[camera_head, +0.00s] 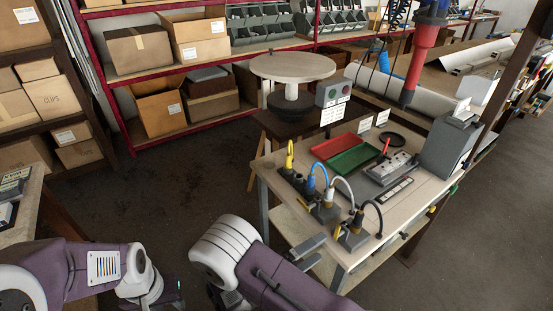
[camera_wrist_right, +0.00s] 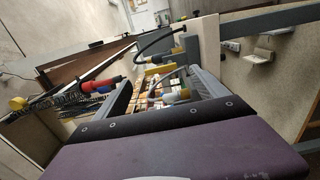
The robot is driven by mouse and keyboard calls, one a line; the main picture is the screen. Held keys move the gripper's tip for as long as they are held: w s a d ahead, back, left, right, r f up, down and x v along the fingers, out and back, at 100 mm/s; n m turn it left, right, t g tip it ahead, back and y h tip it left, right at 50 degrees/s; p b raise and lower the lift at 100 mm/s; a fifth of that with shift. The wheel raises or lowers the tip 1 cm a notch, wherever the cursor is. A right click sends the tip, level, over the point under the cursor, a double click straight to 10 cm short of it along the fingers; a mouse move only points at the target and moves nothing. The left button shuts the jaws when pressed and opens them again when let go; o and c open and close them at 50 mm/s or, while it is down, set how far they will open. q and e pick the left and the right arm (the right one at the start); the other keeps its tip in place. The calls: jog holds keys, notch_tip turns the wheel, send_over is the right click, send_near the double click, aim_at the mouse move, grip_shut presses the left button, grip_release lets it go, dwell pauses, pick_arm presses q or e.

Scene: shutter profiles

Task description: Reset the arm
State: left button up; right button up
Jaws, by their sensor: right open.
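My right arm (camera_head: 270,270) comes in from the bottom of the head view. Its right gripper (camera_head: 306,254) is open and empty, just off the near left edge of the workbench (camera_head: 415,208). In the right wrist view, the two grey fingers of that gripper (camera_wrist_right: 163,90) stand apart, with cables and plugs seen beyond and between them. My left arm (camera_head: 70,272) is folded at the lower left of the head view. Its gripper fingers are beyond the bottom edge of the picture.
Corded plugs in sockets (camera_head: 325,208) line the bench's near side. Red (camera_head: 333,146) and green (camera_head: 355,160) trays and a grey box (camera_head: 450,145) lie behind. A round-topped stand (camera_head: 293,67) and shelving with cartons (camera_head: 140,50) stand further back. The left floor (camera_head: 150,180) is clear.

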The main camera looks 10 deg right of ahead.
jog(key=d+r+m+g+p, duration=0.2)
jog(key=d+r+m+g, duration=0.3)
jog(key=d+r, duration=0.15)
jog(key=s+d+r+m+g+y+p, duration=0.2)
jog(key=s+d+r+m+g+y, duration=0.15)
jog(key=s+m+g+y, duration=0.35)
jog(key=s+a+f+n+t+y, duration=0.2)
jog(key=s+a+f+t+y, duration=0.1)
jog(key=s+a+f+y, duration=0.3)
jog(key=w+a+n+t+y, duration=0.3)
jog(key=w+a+n+y, duration=0.1)
jog(key=w+a+n, duration=0.1)
jog(key=shift+w+a+n+t+p, duration=0.4)
jog(key=shift+w+a, duration=0.15)
jog(key=shift+w, duration=0.65)
